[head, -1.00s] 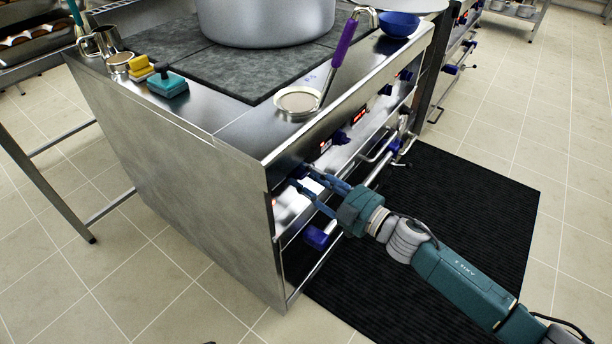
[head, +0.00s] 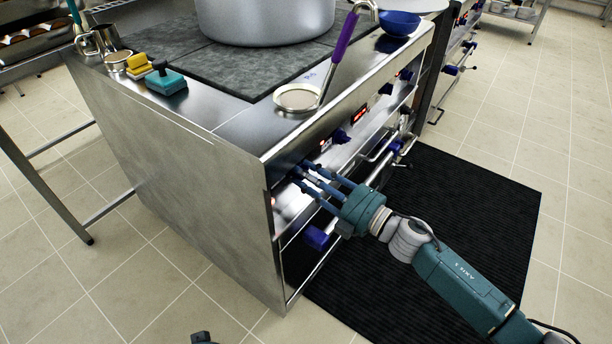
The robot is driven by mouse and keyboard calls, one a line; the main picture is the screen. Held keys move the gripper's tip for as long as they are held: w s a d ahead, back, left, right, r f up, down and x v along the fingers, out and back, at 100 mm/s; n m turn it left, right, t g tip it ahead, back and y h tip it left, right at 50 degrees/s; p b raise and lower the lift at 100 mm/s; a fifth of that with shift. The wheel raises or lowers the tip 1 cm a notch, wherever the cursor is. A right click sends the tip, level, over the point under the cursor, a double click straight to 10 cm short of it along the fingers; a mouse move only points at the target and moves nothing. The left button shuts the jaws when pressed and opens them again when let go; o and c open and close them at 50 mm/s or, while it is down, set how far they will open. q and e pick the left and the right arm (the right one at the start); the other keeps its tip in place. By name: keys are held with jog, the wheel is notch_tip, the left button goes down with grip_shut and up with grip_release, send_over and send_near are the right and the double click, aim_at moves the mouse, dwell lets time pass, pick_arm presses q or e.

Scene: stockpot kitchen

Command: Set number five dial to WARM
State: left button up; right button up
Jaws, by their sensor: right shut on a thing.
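My right gripper (head: 306,178) comes in from the lower right to the left end of the stove's front panel (head: 341,127). Its blue fingers are shut on a dark blue dial (head: 299,170), the leftmost on the panel. The fingers hide most of this dial, so I cannot read its number or setting.
A ladle (head: 297,97) with a purple handle lies across the stove's front edge near a blue bowl (head: 399,23). A big pot (head: 265,20) stands on the cooktop. Oven rails and a blue handle end (head: 317,238) lie below the fingers. A black mat (head: 455,215) covers the floor in front.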

jog(key=shift+d+f, duration=0.1)
jog(key=shift+f, duration=0.05)
dwell(0.4)
jog(key=o, duration=1.2)
jog(key=shift+c, duration=0.2)
jog(key=v, duration=1.2)
jog(key=shift+f, duration=0.1)
